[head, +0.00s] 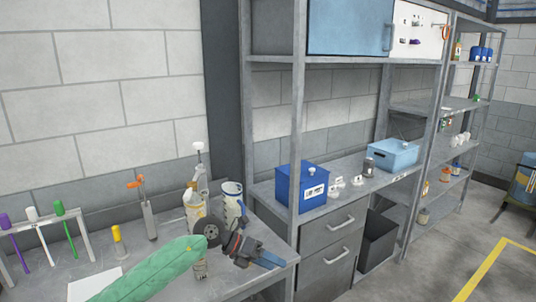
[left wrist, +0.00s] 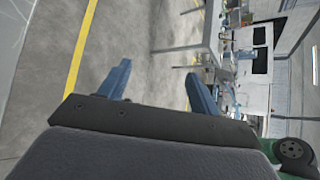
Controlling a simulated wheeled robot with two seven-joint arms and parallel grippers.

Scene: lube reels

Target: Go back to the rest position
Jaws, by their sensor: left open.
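My left gripper (head: 268,259) reaches in from the lower left of the head view, over the right end of the grey workbench (head: 240,287). In the left wrist view its two blue fingers (left wrist: 158,88) are spread apart with nothing between them. The gripper is open and empty, and grey floor shows beyond the fingers. My right gripper is in neither view.
Bottles (head: 195,208) and a white canister (head: 232,195) stand close behind my left gripper. A rack of coloured-handled tools (head: 45,225) is at the left. A blue box (head: 301,187) and a light blue bin (head: 392,155) sit on the shelving counter. Open floor (head: 475,225) lies at the right.

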